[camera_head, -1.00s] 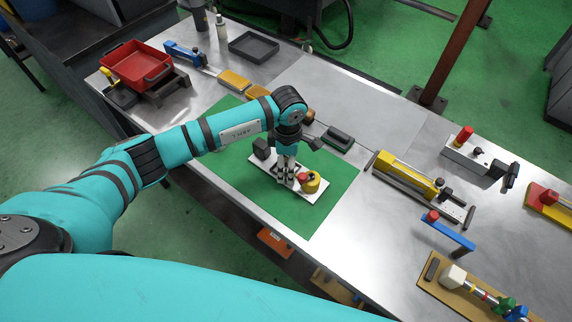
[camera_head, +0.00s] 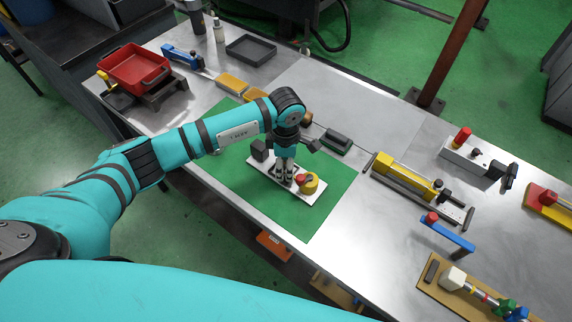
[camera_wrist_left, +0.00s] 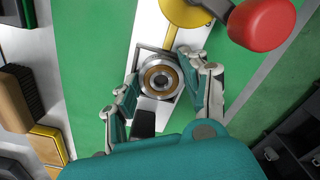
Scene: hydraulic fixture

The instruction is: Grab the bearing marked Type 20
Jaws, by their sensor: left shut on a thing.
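My left gripper (camera_head: 284,180) points down over a white fixture plate (camera_head: 313,196) on the green mat (camera_head: 232,174). In the left wrist view its fingers (camera_wrist_left: 164,88) are closed on both sides of a round bearing (camera_wrist_left: 149,78) with a metal rim, a brownish ring and a dark centre. The bearing is over the plate; I cannot tell whether it is lifted clear. No type marking is readable. In the head view the fingers hide the bearing. My right gripper is not in view.
A yellow part (camera_head: 312,184) with a red knob (camera_head: 300,179) stands close to the fingers on the plate. A black block (camera_head: 259,150) is at its other end. A red tray (camera_head: 134,71), a yellow cylinder fixture (camera_head: 407,178) and a blue bracket (camera_head: 449,234) stand farther off.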

